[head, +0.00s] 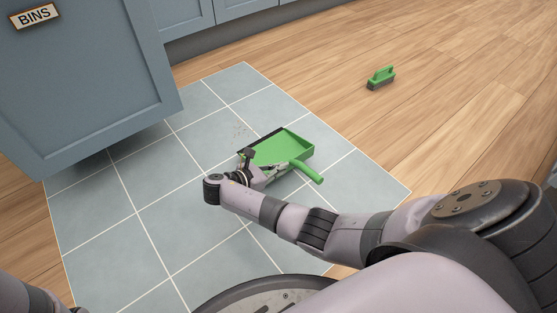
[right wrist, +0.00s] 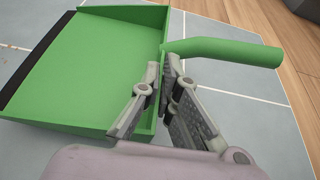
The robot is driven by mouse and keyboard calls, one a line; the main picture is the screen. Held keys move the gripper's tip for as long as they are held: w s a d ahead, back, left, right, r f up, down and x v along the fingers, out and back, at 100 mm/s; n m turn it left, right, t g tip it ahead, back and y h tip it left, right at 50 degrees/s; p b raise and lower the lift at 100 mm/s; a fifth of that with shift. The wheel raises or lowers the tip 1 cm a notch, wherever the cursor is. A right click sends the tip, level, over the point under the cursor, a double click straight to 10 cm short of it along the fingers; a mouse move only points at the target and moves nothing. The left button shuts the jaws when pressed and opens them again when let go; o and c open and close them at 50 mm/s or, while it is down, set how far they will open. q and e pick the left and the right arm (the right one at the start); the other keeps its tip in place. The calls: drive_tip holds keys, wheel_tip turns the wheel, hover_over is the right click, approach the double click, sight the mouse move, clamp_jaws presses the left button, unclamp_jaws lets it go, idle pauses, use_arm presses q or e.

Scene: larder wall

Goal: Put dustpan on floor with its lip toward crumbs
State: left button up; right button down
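The green dustpan (head: 291,145) lies on or just above the grey tiles; I cannot tell which. Its dark lip (head: 262,141) faces the crumbs (head: 240,129), which are scattered on the tiles just beyond it. The dustpan (right wrist: 85,65) fills the left of the right wrist view, with its handle (right wrist: 225,52) pointing right. My right gripper (right wrist: 165,72) is shut on the dustpan's back wall beside the handle, one finger on each side. It also shows in the head view (head: 268,171). My left gripper is not in view.
A blue cabinet (head: 85,85) labelled BINS rises at the left.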

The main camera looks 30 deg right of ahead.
wheel_tip(320, 180, down, 4)
drive_tip(key=b, duration=0.3)
drive_tip(key=shift+f+b, duration=0.15)
drive_tip(key=shift+b, duration=0.2)
drive_tip(key=c, duration=2.3)
unclamp_jaws()
drive_tip(key=o, duration=0.5)
